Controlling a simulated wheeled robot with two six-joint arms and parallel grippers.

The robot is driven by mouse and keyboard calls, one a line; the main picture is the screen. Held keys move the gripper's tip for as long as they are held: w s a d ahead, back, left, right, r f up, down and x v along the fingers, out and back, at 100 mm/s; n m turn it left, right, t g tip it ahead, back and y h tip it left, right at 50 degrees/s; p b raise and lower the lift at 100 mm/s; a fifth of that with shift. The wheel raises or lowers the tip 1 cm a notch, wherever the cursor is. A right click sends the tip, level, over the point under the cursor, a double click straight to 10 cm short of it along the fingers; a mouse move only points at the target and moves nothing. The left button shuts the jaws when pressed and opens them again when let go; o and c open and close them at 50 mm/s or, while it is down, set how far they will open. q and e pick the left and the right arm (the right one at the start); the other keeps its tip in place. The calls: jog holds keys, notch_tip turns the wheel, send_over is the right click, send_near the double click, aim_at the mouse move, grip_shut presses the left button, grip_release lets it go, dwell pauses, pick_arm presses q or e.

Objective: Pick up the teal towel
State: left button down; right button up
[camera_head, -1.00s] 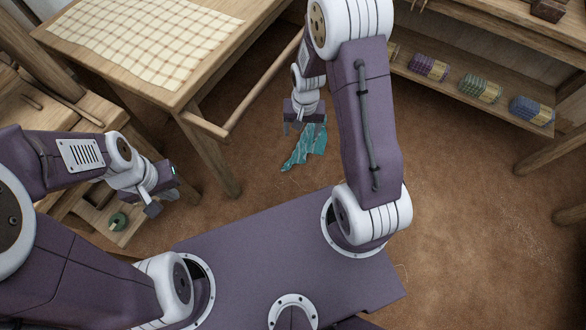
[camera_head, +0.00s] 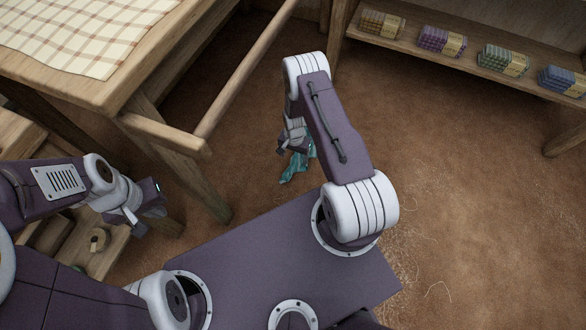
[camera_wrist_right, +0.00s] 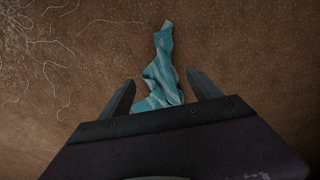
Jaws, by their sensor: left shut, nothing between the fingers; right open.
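The teal towel (camera_head: 295,165) lies crumpled on the brown floor in the head view, partly hidden by my right arm and gripper. In the right wrist view the towel (camera_wrist_right: 160,72) stretches away from the gripper, with its near end between the two fingers as seen from the camera. My right gripper (camera_head: 283,151) is open, pointing down over the towel; it also shows in the right wrist view (camera_wrist_right: 160,95). I cannot tell whether the fingers touch the cloth. My left gripper (camera_head: 137,223) is shut and empty, away to the left near the wooden frame.
A wooden table (camera_head: 118,95) with a checked cloth (camera_head: 75,35) stands at upper left, its crossbar (camera_head: 250,70) reaching toward the back. A shelf (camera_head: 400,45) with several folded bundles is at upper right. The floor to the right is clear. Loose threads (camera_wrist_right: 50,70) lie on the floor.

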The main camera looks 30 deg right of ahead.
notch_tip(320, 180, down, 9)
jog(key=b, duration=0.7)
jog(key=shift+r, duration=0.1)
jog(key=shift+f, duration=0.25)
jog(key=shift+f, duration=0.1)
